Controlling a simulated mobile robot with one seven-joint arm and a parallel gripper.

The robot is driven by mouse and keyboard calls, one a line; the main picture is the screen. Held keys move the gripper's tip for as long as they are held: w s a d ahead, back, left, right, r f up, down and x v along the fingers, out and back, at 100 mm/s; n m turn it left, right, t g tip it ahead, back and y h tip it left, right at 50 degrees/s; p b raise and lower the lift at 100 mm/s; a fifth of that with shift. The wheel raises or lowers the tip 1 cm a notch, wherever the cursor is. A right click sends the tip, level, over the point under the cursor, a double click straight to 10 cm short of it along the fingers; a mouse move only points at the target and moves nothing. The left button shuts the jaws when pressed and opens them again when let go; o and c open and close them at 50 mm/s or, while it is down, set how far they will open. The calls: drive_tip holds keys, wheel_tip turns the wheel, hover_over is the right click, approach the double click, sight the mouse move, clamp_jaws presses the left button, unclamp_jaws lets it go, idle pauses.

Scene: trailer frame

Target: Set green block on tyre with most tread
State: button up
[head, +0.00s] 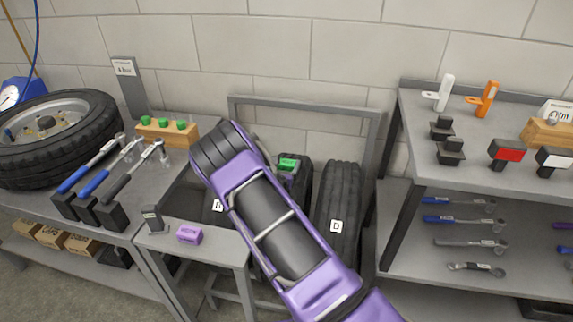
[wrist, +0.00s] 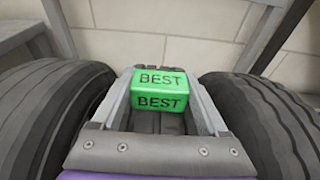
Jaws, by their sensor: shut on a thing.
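The green block (wrist: 160,88), marked BEST on two faces, is between the fingers of my gripper (wrist: 160,100), which is shut on it. In the head view the green block (head: 288,164) shows at the top of the middle tyre (head: 303,178), mostly hidden by my arm. Whether the block touches this tyre I cannot tell. Dark tread of the middle tyre (wrist: 155,122) shows below the block in the wrist view. A tyre labelled D (head: 341,200) stands to the right, with shallow grooves. A tyre labelled B (head: 215,208) stands to the left, largely hidden.
A grey rack frame (head: 305,104) stands behind the tyres. A low table (head: 215,252) with a purple block (head: 190,234) is at front left. A bench with a lying wheel (head: 60,125) and ratchets is further left. Shelves (head: 470,190) with tools stand right.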

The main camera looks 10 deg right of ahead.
drive_tip(key=o, duration=1.3)
drive_tip(key=shift+f, duration=0.15)
drive_tip(key=shift+c, duration=0.2)
drive_tip(key=shift+r, duration=0.2)
drive_tip(key=p+v, duration=0.1)
drive_tip(key=v, duration=1.1)
drive_tip(key=shift+p, duration=0.35)
